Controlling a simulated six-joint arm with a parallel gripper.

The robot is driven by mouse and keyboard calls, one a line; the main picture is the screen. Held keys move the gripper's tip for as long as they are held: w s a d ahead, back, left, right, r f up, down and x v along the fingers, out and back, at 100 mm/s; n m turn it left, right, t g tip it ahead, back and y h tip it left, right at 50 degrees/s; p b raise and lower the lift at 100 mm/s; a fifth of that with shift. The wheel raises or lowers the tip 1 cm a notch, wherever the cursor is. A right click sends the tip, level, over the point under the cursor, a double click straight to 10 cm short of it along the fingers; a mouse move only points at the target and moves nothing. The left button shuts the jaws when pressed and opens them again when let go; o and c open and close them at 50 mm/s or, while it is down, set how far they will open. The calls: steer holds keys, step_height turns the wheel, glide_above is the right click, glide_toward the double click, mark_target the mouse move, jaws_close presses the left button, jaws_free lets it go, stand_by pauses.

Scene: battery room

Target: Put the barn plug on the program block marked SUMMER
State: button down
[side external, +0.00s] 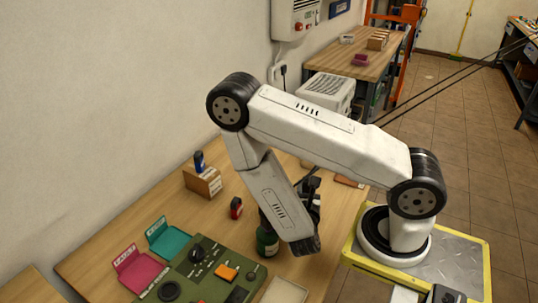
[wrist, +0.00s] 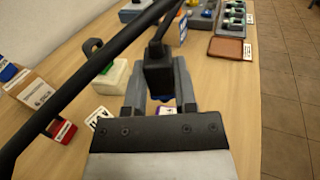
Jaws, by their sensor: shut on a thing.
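My gripper (wrist: 158,88) is shut on a dark block-shaped plug (wrist: 158,74) with a thick black cable leaving its top. The plug sits between the two grey fingers, above the table. A bit of blue shows under it, and a purple and white thing lies below, mostly hidden by my gripper. No SUMMER marking is legible. In the side view the forearm largely hides my gripper (side external: 312,192).
A red block (side external: 236,207) and a cardboard box (side external: 203,181) with a blue cylinder (side external: 199,161) stand toward the wall. A green console (side external: 185,268), pink tray (side external: 138,274) and teal tray (side external: 169,241) lie in front. A dark green bottle-like thing (side external: 267,240) stands beside the forearm.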

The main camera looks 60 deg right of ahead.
steer(key=shift+f, duration=0.9)
steer(key=shift+f, duration=1.75)
steer(key=shift+f, duration=0.1)
steer(key=shift+c, duration=2)
jaws_free()
steer(key=shift+a, duration=0.1)
steer(key=shift+v, duration=5.85)
